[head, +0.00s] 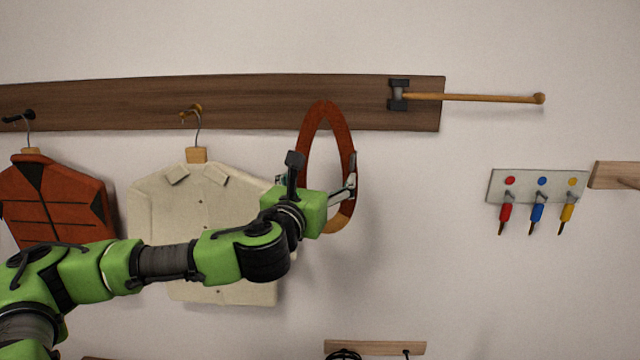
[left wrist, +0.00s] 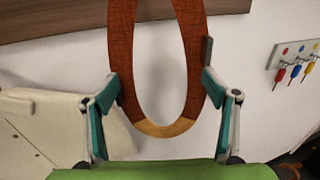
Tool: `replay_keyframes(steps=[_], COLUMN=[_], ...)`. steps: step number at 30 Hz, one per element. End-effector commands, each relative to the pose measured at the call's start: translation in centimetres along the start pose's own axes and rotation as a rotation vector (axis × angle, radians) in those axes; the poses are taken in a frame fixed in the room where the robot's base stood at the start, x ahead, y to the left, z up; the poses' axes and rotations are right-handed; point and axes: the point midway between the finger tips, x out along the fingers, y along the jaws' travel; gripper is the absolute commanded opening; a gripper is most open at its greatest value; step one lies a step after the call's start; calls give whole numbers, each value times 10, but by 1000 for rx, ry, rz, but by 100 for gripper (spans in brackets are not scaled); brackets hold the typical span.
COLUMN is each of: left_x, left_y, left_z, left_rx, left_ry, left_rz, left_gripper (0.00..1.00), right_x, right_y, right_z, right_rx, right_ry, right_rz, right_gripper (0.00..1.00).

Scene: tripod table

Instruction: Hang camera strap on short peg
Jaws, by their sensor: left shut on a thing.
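The camera strap (head: 322,112) is an upright red-brown loop with a tan lower end, in front of the wall and overlapping the long board in the head view. In the left wrist view the strap (left wrist: 122,50) shows large between the fingers. My left gripper (head: 322,178) is shut on the strap, one finger against each outer side; it also shows in the left wrist view (left wrist: 160,92). The strap's top crosses the board, and I cannot tell how far it stands from it. Which peg is the short one is unclear. My right gripper is not in view.
The long board (head: 250,100) has hung garments: a red jacket (head: 60,200) and a cream shirt (head: 155,215). A long wooden rod (head: 480,98) juts right from a dark block. A white plate (head: 535,185) holds coloured tools. A wooden block (head: 612,174) sits at far right.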

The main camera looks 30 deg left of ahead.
Motion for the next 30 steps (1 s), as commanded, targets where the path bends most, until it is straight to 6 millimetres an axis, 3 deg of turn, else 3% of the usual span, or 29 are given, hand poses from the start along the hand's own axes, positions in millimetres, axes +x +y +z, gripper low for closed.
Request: replay_keyframes(steps=[30], left_x=[59], left_y=[16], left_z=[-6], left_rx=[0], left_ry=[-1], left_rz=[1], left_gripper=[57], right_x=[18], right_y=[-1], right_z=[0], right_rx=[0], right_ry=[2], right_rz=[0], right_gripper=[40])
